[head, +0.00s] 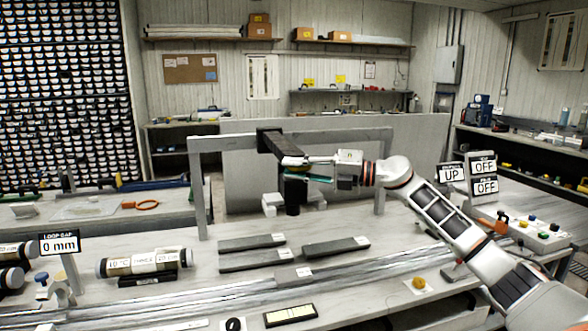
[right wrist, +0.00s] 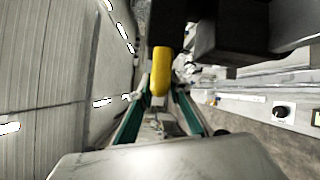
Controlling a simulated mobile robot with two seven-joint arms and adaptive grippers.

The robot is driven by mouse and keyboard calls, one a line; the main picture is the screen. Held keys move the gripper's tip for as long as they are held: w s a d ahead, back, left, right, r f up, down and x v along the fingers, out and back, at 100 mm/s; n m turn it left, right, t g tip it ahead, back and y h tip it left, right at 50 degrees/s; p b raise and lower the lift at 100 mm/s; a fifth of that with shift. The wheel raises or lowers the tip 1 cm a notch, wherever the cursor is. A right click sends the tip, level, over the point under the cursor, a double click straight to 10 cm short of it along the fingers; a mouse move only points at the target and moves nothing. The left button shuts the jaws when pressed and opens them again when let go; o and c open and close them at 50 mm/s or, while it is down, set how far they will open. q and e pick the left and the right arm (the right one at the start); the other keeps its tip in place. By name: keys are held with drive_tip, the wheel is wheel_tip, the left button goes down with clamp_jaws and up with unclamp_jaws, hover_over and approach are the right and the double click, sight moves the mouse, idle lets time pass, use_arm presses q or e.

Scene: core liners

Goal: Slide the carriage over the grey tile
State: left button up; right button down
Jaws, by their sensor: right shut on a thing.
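The carriage (head: 278,143) is a black block and arm on the grey gantry crossbar (head: 230,140), with a dark cylinder (head: 292,197) hanging below it. My right gripper (head: 290,163) reaches in from the right at the carriage's front end. In the right wrist view its green-padded fingers (right wrist: 160,95) are shut on a yellow handle (right wrist: 160,70) beneath dark carriage parts. I cannot pick out the grey tile for certain. White blocks (head: 270,205) lie on the bench under the carriage. My left gripper is not in view.
Several dark grey bars (head: 335,246) lie on the bench in front of the gantry. A long metal rail (head: 215,298) runs along the front. A labelled tube (head: 143,262) lies at left. Signs (head: 484,185) reading OFF and a button box (head: 540,232) stand at right.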

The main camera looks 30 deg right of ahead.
drive_tip(key=shift+r, duration=0.15)
drive_tip(key=c, duration=1.9)
unclamp_jaws()
drive_tip(key=v, duration=1.2)
